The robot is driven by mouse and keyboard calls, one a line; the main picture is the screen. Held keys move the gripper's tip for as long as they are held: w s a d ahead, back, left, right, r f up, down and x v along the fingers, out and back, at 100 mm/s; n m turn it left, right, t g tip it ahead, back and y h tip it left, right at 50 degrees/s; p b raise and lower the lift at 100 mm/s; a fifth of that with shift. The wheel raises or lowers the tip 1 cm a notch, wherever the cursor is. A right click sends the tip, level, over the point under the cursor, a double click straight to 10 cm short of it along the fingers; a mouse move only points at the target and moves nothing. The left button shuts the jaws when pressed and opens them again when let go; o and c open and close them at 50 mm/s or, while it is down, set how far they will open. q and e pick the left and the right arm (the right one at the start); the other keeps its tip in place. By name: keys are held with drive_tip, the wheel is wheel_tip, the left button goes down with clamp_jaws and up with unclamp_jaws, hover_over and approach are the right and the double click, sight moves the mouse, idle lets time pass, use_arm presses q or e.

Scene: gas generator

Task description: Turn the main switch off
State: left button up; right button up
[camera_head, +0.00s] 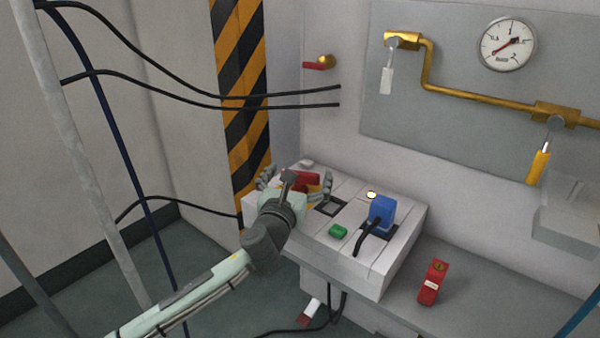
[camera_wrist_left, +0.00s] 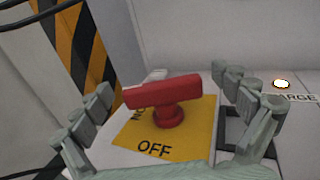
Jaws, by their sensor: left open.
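The main switch is a red handle (camera_wrist_left: 163,93) on a round red post, over a yellow plate (camera_wrist_left: 190,140). The plate reads OFF at its near edge, with another label partly hidden under the handle's left end. The handle lies roughly crosswise in the left wrist view, its long end pointing left. In the head view the red handle (camera_head: 308,179) shows partly behind my left gripper (camera_head: 296,180), on the left part of the white control box. In the left wrist view my left gripper (camera_wrist_left: 170,108) is open, its fingers on either side of the handle with visible gaps.
The white control box (camera_head: 400,245) also carries a green button (camera_head: 338,231), a blue plug (camera_head: 382,212) and a lit white lamp (camera_head: 371,195). Brass pipe (camera_head: 470,94) and a gauge (camera_head: 507,44) are on the wall.

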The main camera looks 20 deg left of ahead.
use_arm(q)
drive_tip(key=shift+w, duration=0.3)
drive_tip(key=c, duration=1.7)
